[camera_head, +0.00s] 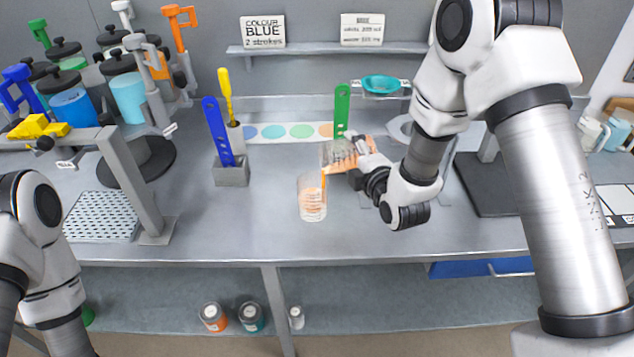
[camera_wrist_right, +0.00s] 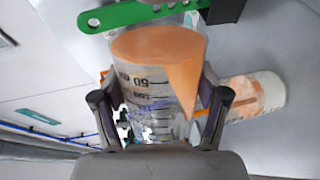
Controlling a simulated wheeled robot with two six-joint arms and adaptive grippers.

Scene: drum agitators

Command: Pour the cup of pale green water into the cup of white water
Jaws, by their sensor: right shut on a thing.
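My right gripper (camera_head: 366,163) is shut on a clear graduated cup (camera_head: 341,153) of orange liquid. The cup is tilted far over to the left, above the bench. In the right wrist view the held cup (camera_wrist_right: 155,75) sits between both fingers, its orange liquid slanted to the rim. A thin orange stream runs down from its lip toward a second clear cup (camera_head: 312,199). That cup stands upright on the bench and holds pale orange liquid; it also shows in the wrist view (camera_wrist_right: 258,95). I see no cup of pale green or white water. My left gripper is out of view.
A grey holder (camera_head: 231,174) with blue and yellow paddles stands left of the cups. A green perforated strip (camera_head: 342,110) rises close behind the held cup. A teal dish (camera_head: 381,84) is behind. Drum agitators and jars (camera_head: 73,104) crowd the left. The bench front is clear.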

